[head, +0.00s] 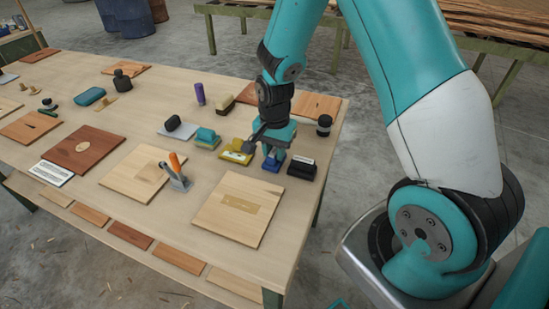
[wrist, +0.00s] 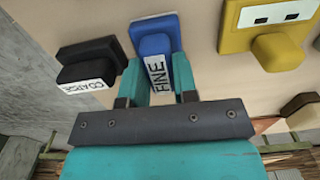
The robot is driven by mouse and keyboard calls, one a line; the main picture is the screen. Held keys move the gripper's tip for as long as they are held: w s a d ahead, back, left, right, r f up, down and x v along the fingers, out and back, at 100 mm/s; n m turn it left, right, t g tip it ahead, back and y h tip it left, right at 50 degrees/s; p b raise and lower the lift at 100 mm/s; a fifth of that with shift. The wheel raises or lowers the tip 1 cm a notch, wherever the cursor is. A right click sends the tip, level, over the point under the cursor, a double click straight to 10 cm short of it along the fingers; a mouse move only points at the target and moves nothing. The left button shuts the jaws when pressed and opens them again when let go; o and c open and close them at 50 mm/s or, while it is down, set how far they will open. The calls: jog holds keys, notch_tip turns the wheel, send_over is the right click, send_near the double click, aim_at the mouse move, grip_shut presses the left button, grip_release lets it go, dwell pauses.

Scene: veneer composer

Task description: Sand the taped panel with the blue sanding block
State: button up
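The blue sanding block (head: 273,161) stands on the table near its right end; in the wrist view the block (wrist: 152,38) has a white label reading FINE. My gripper (head: 272,152) is down at it, with its two teal fingers (wrist: 158,72) on either side of the block's raised grip. The fingers are close to the block's sides; I cannot tell whether they press on it. A pale wood panel (head: 225,226) with a tan tape-like strip (head: 240,203) across its middle lies at the table's front right.
A black block labelled COARSE (wrist: 88,62) stands left of the blue one in the wrist view, a yellow block (wrist: 247,33) right. A grey holder (head: 177,183) with an orange-handled tool stands by another pale panel (head: 122,185). A dark jar (head: 324,125) stands behind.

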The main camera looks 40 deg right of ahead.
jog(key=c, duration=0.4)
jog(key=shift+r+p, duration=2.65)
jog(key=shift+r, duration=0.35)
